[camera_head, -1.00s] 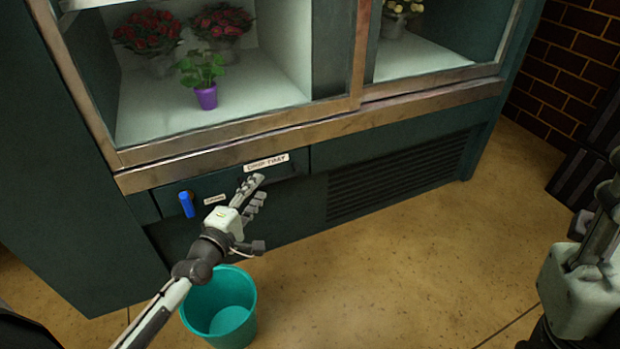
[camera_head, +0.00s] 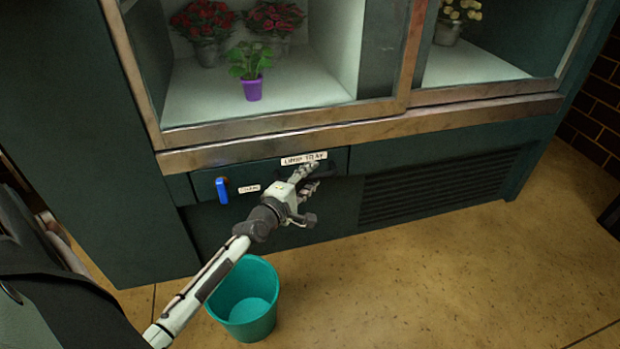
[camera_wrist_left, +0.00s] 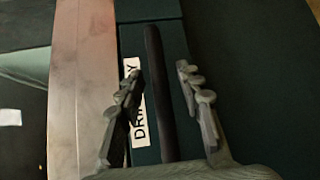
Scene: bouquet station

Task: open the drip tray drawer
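The drip tray drawer (camera_head: 232,184) is a dark green front low on the flower cooler, under the metal sill. Its white label (camera_head: 304,158) reads "DRIP TRAY"; the label also shows in the left wrist view (camera_wrist_left: 138,110). The drawer's dark bar handle (camera_wrist_left: 158,85) runs between the fingers of my left gripper (camera_wrist_left: 158,72) in the left wrist view. The fingers are apart, one on each side of the bar, and contact is not clear. In the head view my left gripper (camera_head: 312,172) is at the drawer front, just below the label, and hides part of the handle. My right gripper is out of view.
A blue lever (camera_head: 222,190) sticks out at the drawer's left, beside a small label (camera_head: 249,188). A teal bucket (camera_head: 246,300) stands on the floor below my left forearm. A vent grille (camera_head: 435,187) lies to the right.

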